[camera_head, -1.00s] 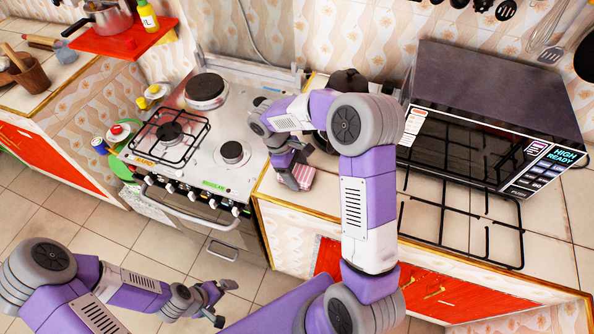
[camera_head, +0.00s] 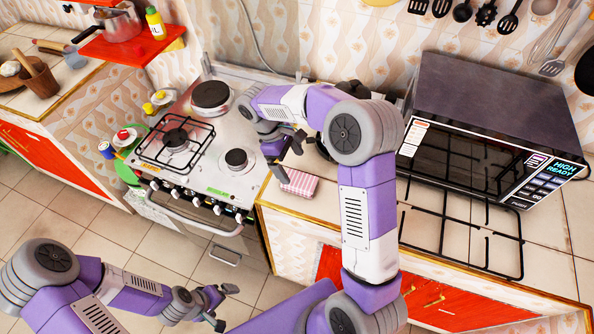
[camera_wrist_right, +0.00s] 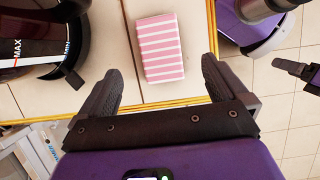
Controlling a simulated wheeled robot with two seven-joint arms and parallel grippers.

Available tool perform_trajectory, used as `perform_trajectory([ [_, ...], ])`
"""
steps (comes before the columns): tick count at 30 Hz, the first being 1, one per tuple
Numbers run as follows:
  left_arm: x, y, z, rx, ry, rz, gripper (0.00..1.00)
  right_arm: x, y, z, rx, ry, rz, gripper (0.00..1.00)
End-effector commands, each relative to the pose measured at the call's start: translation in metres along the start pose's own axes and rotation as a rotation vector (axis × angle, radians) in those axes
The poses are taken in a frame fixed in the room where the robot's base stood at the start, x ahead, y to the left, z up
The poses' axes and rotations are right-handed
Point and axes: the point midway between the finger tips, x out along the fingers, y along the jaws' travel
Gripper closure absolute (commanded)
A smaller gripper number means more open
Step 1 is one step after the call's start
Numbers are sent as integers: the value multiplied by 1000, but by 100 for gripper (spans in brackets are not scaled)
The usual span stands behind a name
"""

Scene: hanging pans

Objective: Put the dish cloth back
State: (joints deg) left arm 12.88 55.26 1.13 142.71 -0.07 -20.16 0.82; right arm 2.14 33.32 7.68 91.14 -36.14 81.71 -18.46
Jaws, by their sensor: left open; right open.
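The dish cloth (camera_head: 300,184) is a flat, pink-and-white striped rectangle. It lies on the tiled counter near its front left corner, beside the stove. My right gripper (camera_head: 284,160) is open and empty, just behind and left of the cloth in the head view. In the right wrist view the cloth (camera_wrist_right: 161,48) lies on the tiles beyond and between the spread fingers (camera_wrist_right: 160,72), with a visible gap from both. My left gripper (camera_head: 226,307) is open and empty, low over the floor in front of the stove.
The stove (camera_head: 222,185) with black grates stands left of the counter. A dark kettle with MIN and MAX marks (camera_wrist_right: 35,45) stands close to the cloth. A microwave (camera_head: 480,165) and a loose black grate (camera_head: 465,235) fill the counter's right. Utensils hang on the wall.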

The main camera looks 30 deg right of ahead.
Motion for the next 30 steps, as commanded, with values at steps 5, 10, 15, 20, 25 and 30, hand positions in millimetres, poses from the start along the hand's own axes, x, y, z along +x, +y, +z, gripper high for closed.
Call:
perform_trajectory([
  [5, -7, 3, 0, 0, 0, 0, 0, -29, 0, 0, 0, 0, -1, 0],
  [10, -8, 3, 0, 0, 0, 0, 0, -39, 0, 0, 0, -1, -1, 0],
  [15, -8, 3, 0, 0, 0, 0, 0, -39, 0, 0, -1, -2, -2, 0],
  [20, -8, 3, 0, 0, 0, 0, 0, -39, 0, 0, 0, -1, -2, 0],
  [25, -8, 3, 0, 0, 0, 0, 0, -39, 0, 0, 0, -1, -2, 0],
  [30, -22, 8, 1, 0, 0, 0, 0, -52, 0, 5, 0, -1, -1, 0],
])
